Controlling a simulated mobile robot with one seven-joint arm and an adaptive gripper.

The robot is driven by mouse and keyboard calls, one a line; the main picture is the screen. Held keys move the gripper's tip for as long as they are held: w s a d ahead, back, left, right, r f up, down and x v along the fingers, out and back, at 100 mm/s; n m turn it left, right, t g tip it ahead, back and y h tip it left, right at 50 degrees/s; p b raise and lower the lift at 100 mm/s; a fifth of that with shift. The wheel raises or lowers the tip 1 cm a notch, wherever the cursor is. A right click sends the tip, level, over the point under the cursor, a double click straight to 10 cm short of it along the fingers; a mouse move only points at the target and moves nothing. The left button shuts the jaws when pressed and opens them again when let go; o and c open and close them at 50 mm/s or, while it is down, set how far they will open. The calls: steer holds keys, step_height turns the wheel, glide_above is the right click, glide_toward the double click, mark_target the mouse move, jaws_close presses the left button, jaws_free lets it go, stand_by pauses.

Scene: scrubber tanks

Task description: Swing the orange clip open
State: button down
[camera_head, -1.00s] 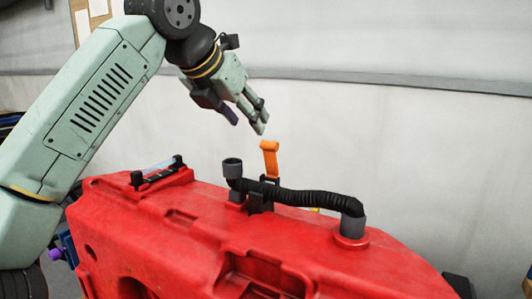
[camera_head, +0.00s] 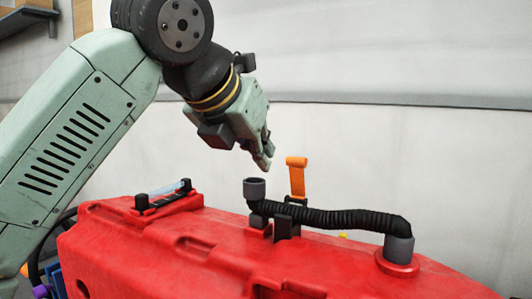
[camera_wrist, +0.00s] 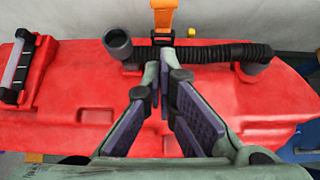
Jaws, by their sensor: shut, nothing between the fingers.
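The orange clip (camera_head: 297,178) stands upright, tilted slightly, above a black holder (camera_head: 287,222) on top of the red tank (camera_head: 150,245). In the wrist view the clip (camera_wrist: 164,14) is at the top centre, beyond the fingertips. A black ribbed hose (camera_head: 335,219) runs in front of the clip's base and partly hides it. My gripper (camera_head: 265,161) is shut and empty, to the left of the clip and a little above the hose's open end. It appears apart from the clip. The wrist view shows my gripper's fingers (camera_wrist: 163,72) meeting over the hose.
The hose's grey open end (camera_head: 254,189) stands up close below my gripper. Its other end joins a grey collar (camera_head: 398,248) at the right. A black bracket with a clear tube (camera_head: 167,193) sits on the tank's left. A pale wall (camera_head: 420,150) stands behind; the air above the tank is clear.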

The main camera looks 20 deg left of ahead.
glide_toward(297, 180)
step_height(297, 180, down, 2)
steer(key=s, duration=0.1)
steer(key=shift+w+a+p, duration=0.15)
steer(key=shift+w+p, duration=0.25)
steer(key=shift+w, duration=0.15)
steer(key=shift+w+a+p, duration=0.15)
steer(key=shift+w+p, duration=0.25)
steer(key=shift+w, duration=0.2)
steer(key=shift+w+f, duration=0.1)
steer(key=shift+w, duration=0.6)
steer(key=shift+a+p, duration=0.15)
steer(key=shift+p, duration=0.25)
